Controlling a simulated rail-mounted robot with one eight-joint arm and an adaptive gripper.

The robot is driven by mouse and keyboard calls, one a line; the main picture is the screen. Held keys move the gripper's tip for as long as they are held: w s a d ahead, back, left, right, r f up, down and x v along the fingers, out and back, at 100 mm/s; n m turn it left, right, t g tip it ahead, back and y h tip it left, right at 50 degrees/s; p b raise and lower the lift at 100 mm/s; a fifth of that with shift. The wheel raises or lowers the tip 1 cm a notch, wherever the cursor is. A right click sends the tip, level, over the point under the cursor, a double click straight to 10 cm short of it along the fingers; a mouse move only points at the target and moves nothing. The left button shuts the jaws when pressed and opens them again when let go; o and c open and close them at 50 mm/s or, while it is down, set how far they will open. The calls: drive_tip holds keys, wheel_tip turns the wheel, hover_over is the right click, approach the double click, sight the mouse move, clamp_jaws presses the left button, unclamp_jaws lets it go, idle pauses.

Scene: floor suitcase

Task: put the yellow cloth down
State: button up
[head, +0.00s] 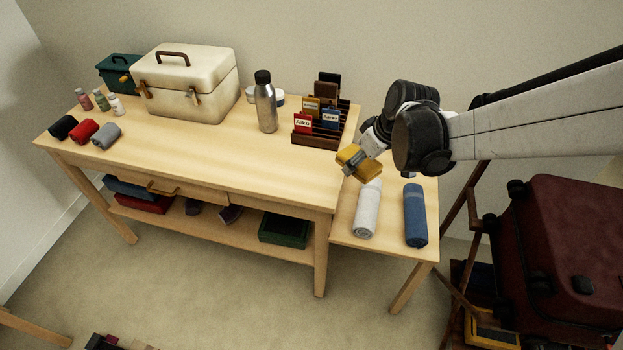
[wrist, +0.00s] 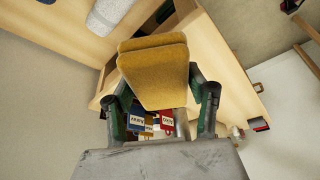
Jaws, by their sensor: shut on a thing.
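The yellow cloth (head: 359,162) is a folded, mustard-coloured bundle. My gripper (head: 364,153) is shut on it and holds it in the air, near the right end of the wooden table (head: 230,180) and the inner edge of the lower side table (head: 391,245). In the wrist view the cloth (wrist: 155,72) sits between my two fingers and hides part of the table behind it. I cannot tell its exact height above the surfaces.
A white roll (head: 367,210) and a blue roll (head: 415,216) lie on the side table. A card rack (head: 320,125) and a steel bottle (head: 265,103) stand on the main table, whose front middle is clear. A dark red suitcase (head: 560,250) is at right.

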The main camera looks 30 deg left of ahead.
drive_tip(key=s+a+r+n+g, duration=0.25)
drive_tip(key=s+a+n, duration=0.45)
drive_tip(key=s+a, duration=0.9)
drive_tip(key=b, duration=0.1)
hover_over(303, 180)
drive_tip(key=d, duration=0.1)
wheel_tip(303, 180, down, 7)
drive_tip(key=shift+w+f, duration=0.1)
drive_tip(key=shift+f, duration=0.05)
drive_tip(key=shift+d+f+b, duration=0.1)
drive_tip(key=shift+f+b, duration=0.3)
drive_tip(key=shift+f, duration=1.65)
drive_tip(key=shift+w+f, duration=0.1)
drive_tip(key=o, duration=1.1)
drive_tip(key=p+v, duration=0.1)
drive_tip(key=v, duration=1.1)
drive_tip(key=shift+p, duration=0.3)
drive_tip(key=shift+w, duration=0.1)
